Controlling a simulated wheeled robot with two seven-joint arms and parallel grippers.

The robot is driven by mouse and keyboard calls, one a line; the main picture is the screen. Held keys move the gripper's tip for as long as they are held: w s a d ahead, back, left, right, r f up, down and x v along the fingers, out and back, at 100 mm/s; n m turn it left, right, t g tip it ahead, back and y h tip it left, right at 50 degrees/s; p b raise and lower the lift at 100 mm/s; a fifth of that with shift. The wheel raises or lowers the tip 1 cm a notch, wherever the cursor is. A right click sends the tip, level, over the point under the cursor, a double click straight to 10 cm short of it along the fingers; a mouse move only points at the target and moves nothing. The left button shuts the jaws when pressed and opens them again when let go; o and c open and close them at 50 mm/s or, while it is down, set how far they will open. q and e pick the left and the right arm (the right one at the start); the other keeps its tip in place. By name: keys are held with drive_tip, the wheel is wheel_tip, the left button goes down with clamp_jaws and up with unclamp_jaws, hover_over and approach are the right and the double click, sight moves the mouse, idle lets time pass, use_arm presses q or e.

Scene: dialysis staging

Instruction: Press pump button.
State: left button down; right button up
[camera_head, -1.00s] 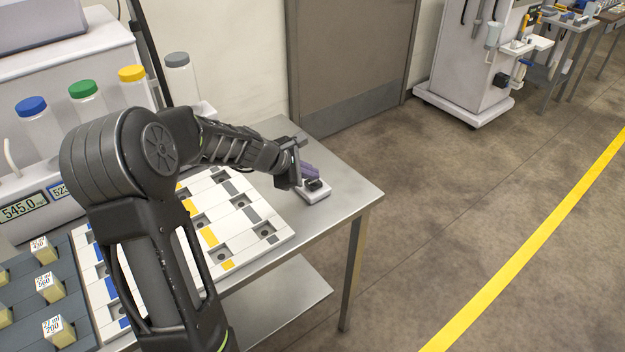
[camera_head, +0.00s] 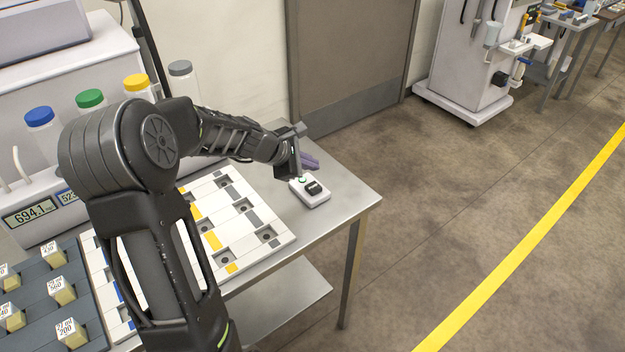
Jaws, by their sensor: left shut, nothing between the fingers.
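The pump button box (camera_head: 311,194) is a small white box with a dark switch on top. It sits near the right corner of the metal table (camera_head: 352,193). My left gripper (camera_head: 299,174) is shut and empty. It points down at the box's back left part; whether its tips touch the box I cannot tell. A purple object (camera_head: 310,161) lies just behind the gripper, partly hidden by it. My right gripper is not in view.
A white slotted board (camera_head: 262,218) and a dark rack (camera_head: 90,310) of labelled blocks lie on the table. A white machine with capped bottles (camera_head: 91,99) and a display reading 694.1 (camera_head: 30,212) stands at the back left. Floor is clear to the right.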

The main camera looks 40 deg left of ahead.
use_arm(q)
wheel_tip(320, 180, up, 2)
drive_tip(key=shift+r+p, duration=0.1)
drive_tip(key=shift+p, duration=0.5)
